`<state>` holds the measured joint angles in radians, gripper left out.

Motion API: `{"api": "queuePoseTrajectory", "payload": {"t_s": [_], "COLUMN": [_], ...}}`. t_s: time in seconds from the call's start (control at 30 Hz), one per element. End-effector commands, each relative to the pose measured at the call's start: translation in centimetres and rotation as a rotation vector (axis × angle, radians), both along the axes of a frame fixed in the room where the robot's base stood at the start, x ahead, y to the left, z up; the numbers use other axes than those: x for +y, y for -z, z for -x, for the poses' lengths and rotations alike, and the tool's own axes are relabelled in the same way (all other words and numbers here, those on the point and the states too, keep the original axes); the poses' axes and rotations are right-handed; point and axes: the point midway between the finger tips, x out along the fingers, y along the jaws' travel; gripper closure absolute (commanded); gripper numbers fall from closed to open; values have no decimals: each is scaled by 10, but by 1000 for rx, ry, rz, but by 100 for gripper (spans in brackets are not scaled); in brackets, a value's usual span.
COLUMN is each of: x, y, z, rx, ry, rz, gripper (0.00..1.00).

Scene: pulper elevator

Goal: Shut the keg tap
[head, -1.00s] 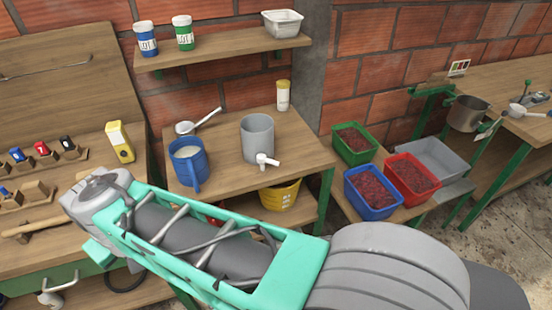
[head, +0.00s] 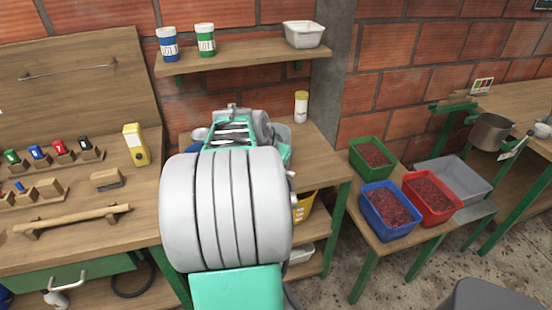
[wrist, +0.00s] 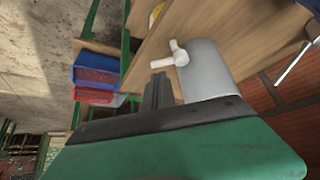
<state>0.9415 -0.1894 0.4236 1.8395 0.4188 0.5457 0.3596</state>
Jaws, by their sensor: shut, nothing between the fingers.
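The grey keg (wrist: 208,72) stands on the wooden table in the wrist view. Its white tap (wrist: 170,57) sticks out from its side, with a T-shaped end. My gripper (wrist: 158,80) is shut and empty. In the picture its dark fingertips lie just below the tap and left of the keg's wall; I cannot tell whether they touch the tap.
Green (head: 370,153), blue (head: 390,209) and red (head: 431,197) crates stand on a low bench to the right. A yellow bucket (head: 305,207) sits beneath the table. A shelf (head: 243,57) hangs above.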

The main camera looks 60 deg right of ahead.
Motion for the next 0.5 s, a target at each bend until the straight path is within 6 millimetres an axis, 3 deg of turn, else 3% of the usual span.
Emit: {"api": "queuePoseTrajectory", "payload": {"t_s": [0.13,0.3,0.5], "x": [-17,-32,-38], "y": [28,50,58], "z": [2,2,1], "rx": [3,1,-2], "ry": [1,0,-2], "rz": [-5,-3,0], "gripper": [100,100,100]}}
